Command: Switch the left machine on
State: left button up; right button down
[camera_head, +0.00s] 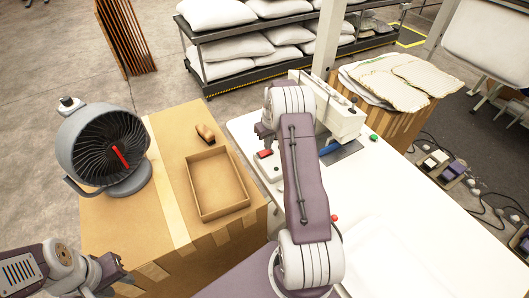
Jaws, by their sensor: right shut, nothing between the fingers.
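A white sewing machine (340,112) stands on the white table at the centre, partly hidden by my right arm. A red button (264,154) sits on a pale block at the table's left edge. My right gripper (264,137) is shut and empty, just above the red button in the picture; I cannot tell whether it touches it. A green button (373,138) lies right of the machine, and another red button (334,218) is beside my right arm. My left gripper (112,273) is at the lower left, away from the machine; its finger opening is unclear.
A grey fan (105,148) and an open, empty cardboard tray (217,209) stand on a cardboard-coloured box at left. A small brown object (205,133) lies behind the tray. The white table (430,225) is largely clear at right. Racks with white pillows (238,46) stand behind.

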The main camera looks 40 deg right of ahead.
aim_at(268, 151)
jog(key=shift+f+b, duration=0.55)
jog(key=shift+f, duration=0.3)
dwell(0.8)
notch_tip(268, 151, up, 7)
jog(key=p, duration=0.5)
dwell(0.5)
